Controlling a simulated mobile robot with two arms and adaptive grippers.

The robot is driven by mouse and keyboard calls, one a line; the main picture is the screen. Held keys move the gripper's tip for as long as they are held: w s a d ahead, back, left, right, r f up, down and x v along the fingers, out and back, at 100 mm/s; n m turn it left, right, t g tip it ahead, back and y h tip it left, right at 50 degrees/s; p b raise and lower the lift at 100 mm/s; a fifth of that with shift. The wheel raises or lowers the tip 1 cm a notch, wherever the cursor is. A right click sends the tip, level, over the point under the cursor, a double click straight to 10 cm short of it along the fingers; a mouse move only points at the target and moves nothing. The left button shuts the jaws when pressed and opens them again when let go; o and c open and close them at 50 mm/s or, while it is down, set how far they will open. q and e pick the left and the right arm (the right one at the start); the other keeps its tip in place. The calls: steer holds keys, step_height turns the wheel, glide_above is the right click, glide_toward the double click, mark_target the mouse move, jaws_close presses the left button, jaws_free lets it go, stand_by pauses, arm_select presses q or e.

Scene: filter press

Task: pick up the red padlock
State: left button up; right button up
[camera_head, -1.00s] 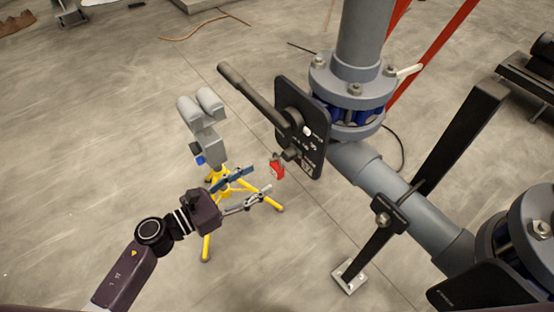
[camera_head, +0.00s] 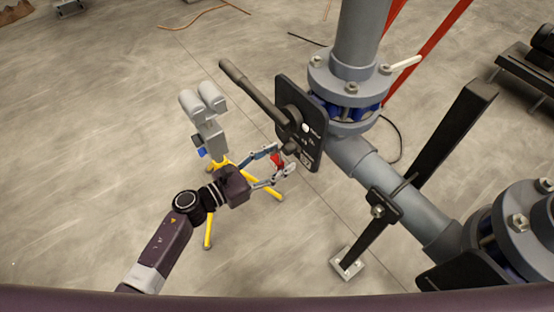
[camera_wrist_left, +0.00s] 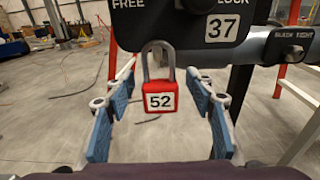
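In the head view the padlock (camera_head: 277,161) shows small, partly covered by my gripper's fingers. My left gripper (camera_head: 278,162) is open, with its fingers on either side of the padlock; the wrist view shows gaps between the blue pads (camera_wrist_left: 162,118) and the padlock body. My right gripper is not in view.
A long valve handle (camera_head: 255,92) sticks out from the plate towards the upper left. A grey pipe (camera_head: 395,190) with flanges runs to the right. A yellow-legged stand (camera_head: 207,225) stands behind my left arm. Open floor lies to the left.

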arm_select(q)
steer(key=c, duration=1.2)
steer(key=shift+r, duration=0.15)
steer(key=shift+r, duration=0.55)
steer(key=b+v, duration=0.2)
steer(key=v, duration=0.4)
steer(key=b+v, duration=0.1)
steer(key=v, duration=0.5)
steer(key=b+v, duration=0.2)
steer(key=v, duration=0.4)
steer(key=shift+r+b, duration=0.35)
steer(key=shift+a, duration=0.1)
